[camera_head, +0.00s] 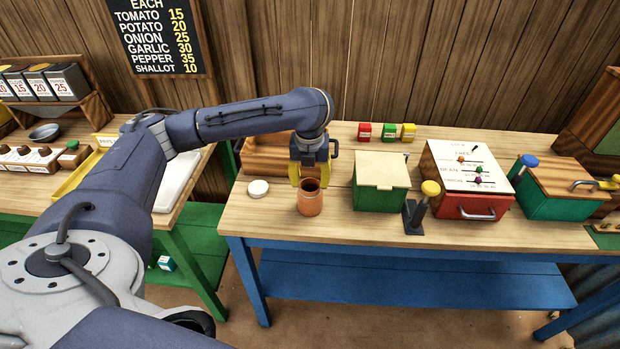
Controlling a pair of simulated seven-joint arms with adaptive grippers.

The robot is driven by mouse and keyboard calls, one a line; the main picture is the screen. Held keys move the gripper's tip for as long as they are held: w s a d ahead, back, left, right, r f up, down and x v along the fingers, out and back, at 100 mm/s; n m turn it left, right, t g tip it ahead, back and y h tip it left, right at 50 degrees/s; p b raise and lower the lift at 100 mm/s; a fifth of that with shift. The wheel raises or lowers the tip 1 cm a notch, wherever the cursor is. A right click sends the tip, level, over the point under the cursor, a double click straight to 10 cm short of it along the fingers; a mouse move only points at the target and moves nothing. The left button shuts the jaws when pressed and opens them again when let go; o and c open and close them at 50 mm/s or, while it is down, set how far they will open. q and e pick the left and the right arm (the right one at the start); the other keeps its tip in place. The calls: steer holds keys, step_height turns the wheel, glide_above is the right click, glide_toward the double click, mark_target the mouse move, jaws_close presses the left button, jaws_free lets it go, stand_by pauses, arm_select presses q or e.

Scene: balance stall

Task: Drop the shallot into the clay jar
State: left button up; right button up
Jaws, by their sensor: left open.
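The clay jar (310,204) is an orange-brown pot standing upright near the front of the right-hand table, with its dark mouth open upward. My left gripper (310,179) points down just above the jar's mouth. Its yellow fingers are apart, one on each side of the mouth as seen here. I see no shallot between the fingers, and the inside of the jar is too dark to tell what it holds. A round white lid (258,187) lies on the table to the left of the jar. My right gripper does not show.
A green box with a cream lid (381,172) stands right of the jar, beside a yellow-knobbed lever (430,188). A red drawer box (470,206) and another green box (553,205) stand farther right. A wooden tray (262,150) lies behind the gripper. Small coloured blocks (388,132) sit at the back.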

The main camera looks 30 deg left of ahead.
arm_select(q)
step_height(320, 180, up, 12)
steer(key=s, duration=0.1)
steer(key=shift+s+d, duration=0.15)
steer(key=shift+d, duration=0.2)
stand_by(0.4)
stand_by(0.4)
